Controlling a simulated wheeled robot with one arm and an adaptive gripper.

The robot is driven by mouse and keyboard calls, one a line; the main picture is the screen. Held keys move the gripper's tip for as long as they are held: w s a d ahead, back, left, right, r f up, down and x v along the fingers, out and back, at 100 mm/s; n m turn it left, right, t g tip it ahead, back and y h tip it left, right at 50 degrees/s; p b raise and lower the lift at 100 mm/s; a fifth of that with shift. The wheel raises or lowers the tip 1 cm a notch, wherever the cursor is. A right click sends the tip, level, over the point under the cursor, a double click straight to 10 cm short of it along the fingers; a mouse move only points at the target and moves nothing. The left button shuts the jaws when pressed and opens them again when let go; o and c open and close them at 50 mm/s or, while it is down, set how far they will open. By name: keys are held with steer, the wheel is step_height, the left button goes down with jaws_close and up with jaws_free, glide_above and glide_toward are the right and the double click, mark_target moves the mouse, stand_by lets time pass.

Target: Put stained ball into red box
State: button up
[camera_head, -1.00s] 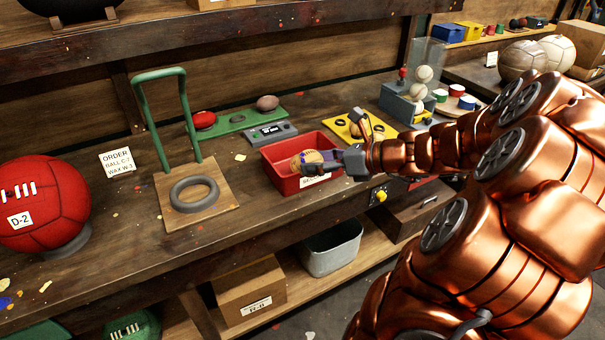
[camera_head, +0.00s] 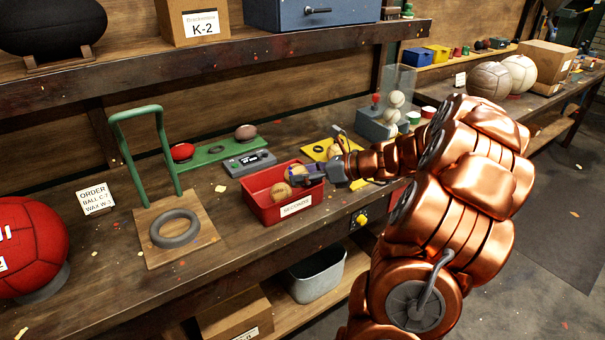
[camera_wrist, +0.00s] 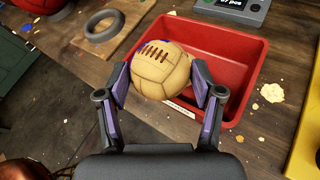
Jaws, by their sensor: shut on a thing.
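The tan leather ball (camera_wrist: 162,75) has dark lacing and blue stain marks on its upper left side. My gripper (camera_wrist: 162,88) is shut on it, one finger on each side. In the wrist view the ball overlaps the left part of the red box (camera_wrist: 235,95). In the head view the red box (camera_head: 258,207) stands on the bench with a "SECONDS" label facing front. My gripper (camera_head: 300,179) is at the box's opening. A tan rounded surface (camera_head: 281,191) shows beside the fingers; I cannot tell whether it is a second ball.
A green frame on a wooden board with a grey ring (camera_head: 174,228) stands left of the box. A grey counter (camera_head: 250,160) lies behind it. A grey bin (camera_head: 315,276) is below the bench edge.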

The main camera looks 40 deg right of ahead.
steer(key=shift+w+d+f+p, duration=0.4)
steer(key=shift+w+d+f, duration=0.3)
steer(key=shift+w+f, duration=0.3)
steer(key=shift+w+d+f+p, duration=0.4)
steer(key=shift+w+d+f, duration=0.25)
steer(key=shift+w+f, duration=0.35)
steer(key=shift+f, duration=0.35)
steer(key=o, duration=1.2)
steer(key=shift+r, duration=0.25)
steer(key=b+v, duration=0.1)
steer(key=v, duration=1.1)
steer(key=shift+r+b, duration=0.1)
steer(key=shift+b, duration=0.25)
